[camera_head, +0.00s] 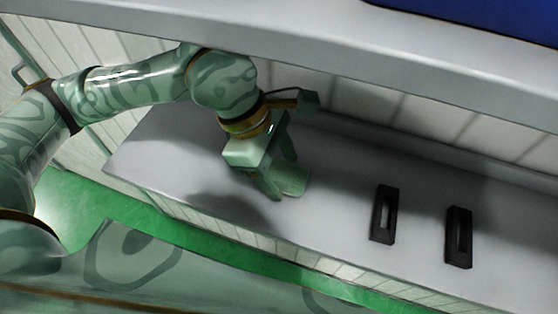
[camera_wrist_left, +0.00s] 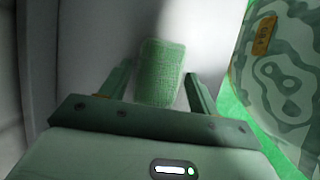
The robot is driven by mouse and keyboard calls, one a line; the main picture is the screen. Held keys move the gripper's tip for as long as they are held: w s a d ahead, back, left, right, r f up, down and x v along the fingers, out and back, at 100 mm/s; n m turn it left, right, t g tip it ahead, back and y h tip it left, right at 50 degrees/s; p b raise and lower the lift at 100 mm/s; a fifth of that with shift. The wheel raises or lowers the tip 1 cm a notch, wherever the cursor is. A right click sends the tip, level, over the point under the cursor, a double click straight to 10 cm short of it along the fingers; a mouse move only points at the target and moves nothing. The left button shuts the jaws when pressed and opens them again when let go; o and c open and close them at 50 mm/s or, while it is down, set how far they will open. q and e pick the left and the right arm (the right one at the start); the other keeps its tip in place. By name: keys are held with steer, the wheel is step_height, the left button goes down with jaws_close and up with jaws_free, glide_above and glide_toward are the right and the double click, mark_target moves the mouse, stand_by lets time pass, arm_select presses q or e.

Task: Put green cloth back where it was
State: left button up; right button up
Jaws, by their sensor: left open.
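The green cloth (camera_wrist_left: 161,70) lies flat on the grey shelf top, a small rectangle with a woven texture. In the head view the cloth (camera_head: 292,180) shows beside my left gripper's fingers, partly hidden by them. My left gripper (camera_head: 282,174) is open and points down at the cloth. In the left wrist view its two fingers (camera_wrist_left: 158,88) stand apart on either side of the cloth's near part. I cannot tell whether they touch it. My right gripper is not in view.
Two black slotted blocks (camera_head: 384,214) and (camera_head: 459,237) stand on the grey shelf (camera_head: 335,190) to the right of the cloth. A grey ledge (camera_head: 300,45) runs above the shelf's back. The shelf between cloth and blocks is clear. The floor (camera_head: 150,222) is green.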

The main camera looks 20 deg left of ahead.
mark_target(271, 171)
arm_select(q)
steer(key=shift+o, duration=0.6)
steer(key=shift+s+d, duration=0.1)
steer(key=shift+s, duration=0.05)
steer(key=shift+s+d+r, duration=0.1)
steer(key=shift+s+r, duration=0.05)
steer(key=shift+s, duration=0.05)
steer(key=shift+w, duration=0.15)
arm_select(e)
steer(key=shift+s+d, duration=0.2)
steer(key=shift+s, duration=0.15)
arm_select(q)
steer(key=shift+a+r+b, duration=0.35)
steer(key=shift+b, duration=0.05)
steer(key=shift+a+r+b, duration=0.4)
steer(key=shift+a+b, duration=0.05)
steer(key=shift+a, duration=0.2)
steer(key=shift+a+r+b, duration=0.35)
steer(key=shift+a+b, duration=0.05)
steer(key=shift+a, duration=0.2)
steer(key=a+b, duration=0.2)
steer(key=a, duration=0.7)
steer(key=shift+a+r, duration=0.1)
steer(key=shift+a, duration=0.05)
steer(key=shift+w+a+r, duration=0.1)
steer(key=shift+a+r, duration=0.05)
steer(key=shift+a, duration=0.3)
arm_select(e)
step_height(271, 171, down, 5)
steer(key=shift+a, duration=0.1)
